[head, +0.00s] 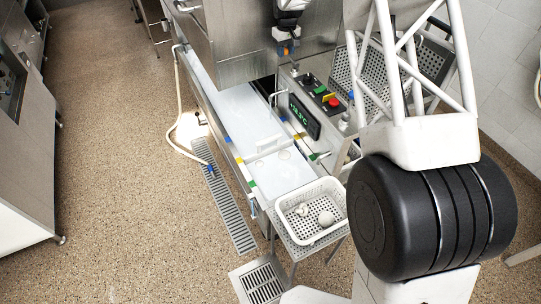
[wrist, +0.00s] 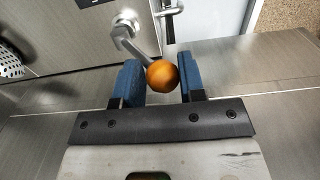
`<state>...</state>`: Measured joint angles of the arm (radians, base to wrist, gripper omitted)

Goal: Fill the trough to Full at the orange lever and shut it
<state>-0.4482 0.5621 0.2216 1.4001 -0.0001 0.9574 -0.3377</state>
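The trough (head: 228,98) is a long steel channel with a white, smooth surface inside and coloured marks along its rim. The orange lever (wrist: 163,75) ends in a round orange knob on a steel arm. In the head view the orange knob (head: 287,51) shows just below my gripper (head: 286,42), beside the steel housing. A dark display (head: 304,116) with green characters stands beside the trough; I cannot read it clearly.
A white perforated basket (head: 283,207) with a few pale items stands at the trough's near end. A pale hose (head: 179,110) runs along the left side. The speckled floor at left is mostly clear.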

